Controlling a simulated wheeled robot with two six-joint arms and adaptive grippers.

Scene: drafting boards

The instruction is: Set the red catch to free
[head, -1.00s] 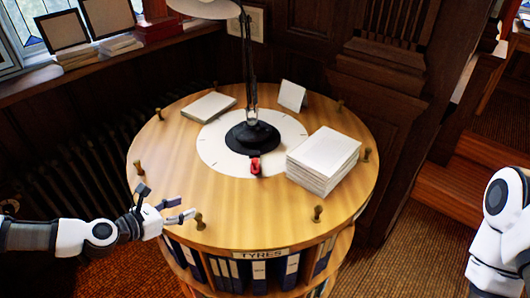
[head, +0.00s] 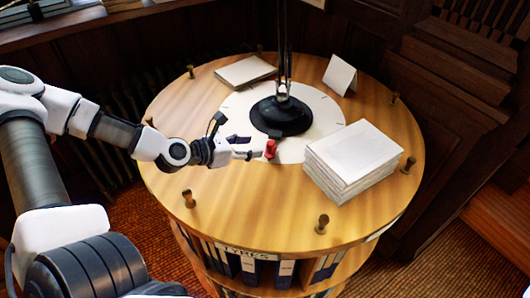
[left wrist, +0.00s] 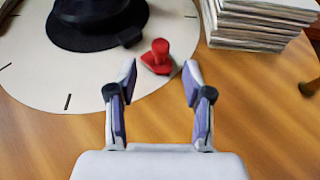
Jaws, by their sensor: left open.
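The red catch (head: 271,149) sits at the front edge of the white marked disc (head: 328,112) on the round wooden table. In the left wrist view the red catch (left wrist: 158,57) shows an upright knob on a flat red base. My left gripper (head: 252,148) is open and empty, with its fingertips just short of the catch. In the left wrist view the left gripper (left wrist: 160,80) has one finger on each side of the line to the catch. The catch's far side is hidden. My right gripper is out of view.
A lamp with a black round base (head: 281,118) stands right behind the catch. A stack of white paper (head: 353,160) lies to the right. Brass pegs (head: 321,224) stand around the rim of the table (head: 255,215).

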